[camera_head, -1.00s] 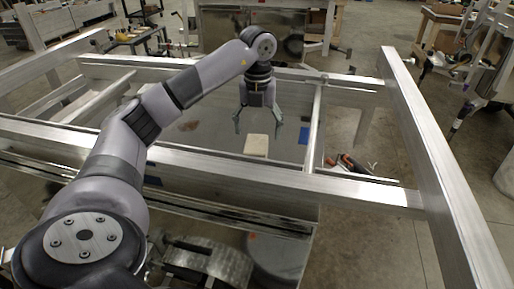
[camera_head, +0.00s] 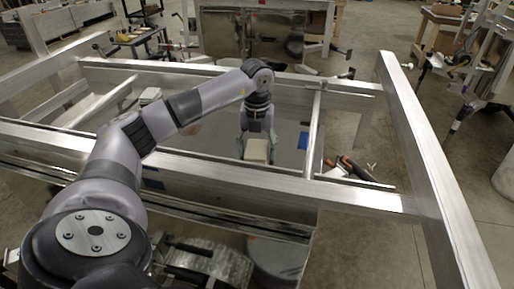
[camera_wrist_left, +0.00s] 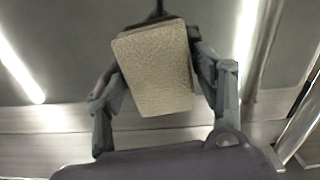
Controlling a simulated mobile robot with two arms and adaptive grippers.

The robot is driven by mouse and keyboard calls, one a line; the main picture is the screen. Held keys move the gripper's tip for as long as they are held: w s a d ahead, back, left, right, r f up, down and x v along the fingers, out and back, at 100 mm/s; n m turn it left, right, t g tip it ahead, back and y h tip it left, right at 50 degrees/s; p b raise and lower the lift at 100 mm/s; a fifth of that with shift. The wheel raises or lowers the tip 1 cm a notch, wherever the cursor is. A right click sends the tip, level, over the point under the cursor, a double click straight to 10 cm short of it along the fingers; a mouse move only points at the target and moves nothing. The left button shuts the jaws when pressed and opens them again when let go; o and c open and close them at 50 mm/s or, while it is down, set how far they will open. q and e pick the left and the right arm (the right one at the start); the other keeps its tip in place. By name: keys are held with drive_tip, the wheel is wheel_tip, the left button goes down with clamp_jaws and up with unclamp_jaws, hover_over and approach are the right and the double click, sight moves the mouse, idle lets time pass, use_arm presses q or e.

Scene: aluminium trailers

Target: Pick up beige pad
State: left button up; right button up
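The beige pad (camera_head: 256,150) is a pale, thick block over the grey floor panel inside the aluminium trailer frame. My left gripper (camera_head: 257,152) reaches down around it, one finger on each side. In the left wrist view, the pad (camera_wrist_left: 158,68) sits tilted between the fingers of the left gripper (camera_wrist_left: 160,72). Both fingers appear to press on its side edges, and the left fingertip is partly hidden by it. The pad seems at or just above the panel; I cannot tell which. My right gripper is not in view.
A blue patch (camera_head: 303,141) lies right of the pad, beside a crossbar (camera_head: 314,120). The long near rail (camera_head: 290,180) runs between me and the pad. Tools with orange and black parts (camera_head: 352,168) lie beyond the crossbar. Bare panel (camera_head: 205,140) is left of the pad.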

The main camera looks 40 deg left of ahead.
sight(258, 148)
use_arm(q)
drive_tip(key=c, duration=0.7)
drive_tip(key=shift+r, duration=0.15)
drive_tip(key=shift+w+r, duration=0.1)
drive_tip(key=shift+r, duration=0.5)
wheel_tip(258, 148, up, 6)
drive_tip(key=shift+f+b, duration=0.2)
drive_tip(key=shift+b, duration=0.8)
wheel_tip(258, 148, up, 13)
drive_tip(key=p, duration=0.4)
drive_tip(key=o, duration=0.5)
drive_tip(key=shift+c, duration=0.2)
drive_tip(key=c, duration=0.4)
drive_tip(key=shift+c, duration=0.2)
